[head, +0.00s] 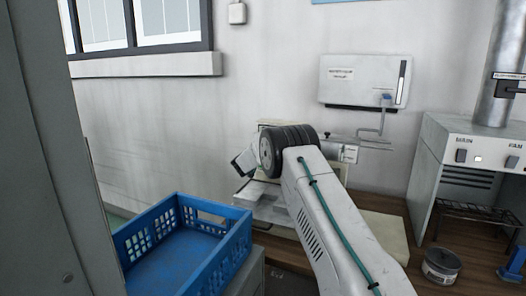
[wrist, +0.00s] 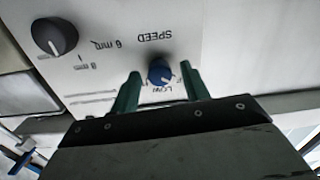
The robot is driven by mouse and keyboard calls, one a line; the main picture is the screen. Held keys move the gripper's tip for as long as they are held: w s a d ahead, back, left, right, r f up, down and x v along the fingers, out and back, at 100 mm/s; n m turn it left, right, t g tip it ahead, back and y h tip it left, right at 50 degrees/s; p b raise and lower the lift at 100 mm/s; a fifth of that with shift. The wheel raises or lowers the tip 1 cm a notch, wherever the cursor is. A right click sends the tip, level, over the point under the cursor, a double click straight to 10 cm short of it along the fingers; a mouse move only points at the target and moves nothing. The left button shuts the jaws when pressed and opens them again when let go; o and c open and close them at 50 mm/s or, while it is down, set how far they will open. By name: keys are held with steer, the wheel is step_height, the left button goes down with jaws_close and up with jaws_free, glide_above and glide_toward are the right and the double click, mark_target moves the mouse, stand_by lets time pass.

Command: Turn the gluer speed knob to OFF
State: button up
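The speed knob (wrist: 160,73) is small and blue, on a pale panel under the upside-down word SPEED in the wrist view. The word LOW is printed close beside it; I cannot clearly tell where the knob points. My gripper (wrist: 160,82) is open, with one green finger on each side of the knob. A gap shows between the left finger and the knob; the right finger is closer, and contact cannot be told. In the head view my arm hides the knob and much of the gluer (head: 268,210) on the bench.
A larger dark knob (wrist: 55,37) with 6 mm and 8 mm marks sits left on the same panel. A blue crate (head: 180,255) stands left of my arm. A cabinet (head: 455,140) with MAIN and FAN switches stands right. A tin (head: 441,265) is on the bench.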

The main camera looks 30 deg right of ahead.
steer(key=v, duration=0.7)
steer(key=shift+s+a, duration=0.25)
steer(key=shift+a, duration=0.1)
steer(key=shift+r, duration=0.1)
